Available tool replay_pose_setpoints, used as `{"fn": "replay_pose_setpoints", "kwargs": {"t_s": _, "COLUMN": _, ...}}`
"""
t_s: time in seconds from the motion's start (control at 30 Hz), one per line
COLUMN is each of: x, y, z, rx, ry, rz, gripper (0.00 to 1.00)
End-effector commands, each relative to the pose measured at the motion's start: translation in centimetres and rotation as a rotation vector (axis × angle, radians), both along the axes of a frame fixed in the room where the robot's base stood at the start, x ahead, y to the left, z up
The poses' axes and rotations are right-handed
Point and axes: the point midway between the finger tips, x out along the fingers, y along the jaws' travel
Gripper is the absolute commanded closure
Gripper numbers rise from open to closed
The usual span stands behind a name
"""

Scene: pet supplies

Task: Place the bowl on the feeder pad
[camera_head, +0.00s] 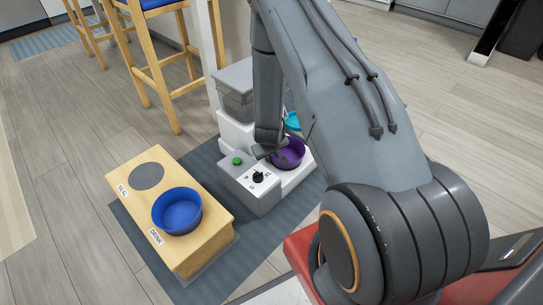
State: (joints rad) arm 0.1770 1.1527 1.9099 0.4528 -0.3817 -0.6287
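A purple bowl (289,153) sits at the white and grey feeder (238,176), partly hidden by my arm. My gripper (266,151) points down just left of the purple bowl, above the feeder's front. Its fingers are small and dark here, and I cannot tell whether they are open or touch the bowl. A wooden stand (196,245) stands left of the feeder. It has a bare grey round pad (147,176) by the word MEAL. A blue bowl (177,211) sits on it by the word DRINK. I cannot tell which surface is the feeder pad.
The feeder has a green button (237,161) and a black knob (258,177). A teal item (292,121) shows behind my arm. A dark mat (262,240) lies under stand and feeder. A wooden stool (160,70) stands behind. The floor at left is clear.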

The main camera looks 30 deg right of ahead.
Motion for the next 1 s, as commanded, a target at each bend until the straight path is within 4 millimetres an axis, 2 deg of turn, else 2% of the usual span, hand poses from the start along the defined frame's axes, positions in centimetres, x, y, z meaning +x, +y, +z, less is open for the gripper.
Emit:
{"fn": "replay_pose_setpoints", "kwargs": {"t_s": 0.17, "x": 0.0, "y": 0.0, "z": 0.2, "rx": 0.000, "ry": 0.000, "rz": 0.000, "gripper": 0.78}}
{"fn": "replay_pose_setpoints", "kwargs": {"t_s": 0.27, "x": -0.1, "y": 0.1, "z": 1.0, "rx": 0.000, "ry": -0.001, "rz": 0.001, "gripper": 0.78}}
{"fn": "replay_pose_setpoints", "kwargs": {"t_s": 0.7, "x": -3.3, "y": 2.1, "z": 8.7, "rx": 0.001, "ry": -0.001, "rz": 0.002, "gripper": 0.78}}
{"fn": "replay_pose_setpoints", "kwargs": {"t_s": 0.83, "x": -4.0, "y": 2.5, "z": 10.2, "rx": 0.000, "ry": 0.000, "rz": 0.000, "gripper": 0.78}}
{"fn": "replay_pose_setpoints", "kwargs": {"t_s": 1.0, "x": -4.4, "y": 2.8, "z": 11.1, "rx": 0.000, "ry": 0.000, "rz": 0.000, "gripper": 0.78}}
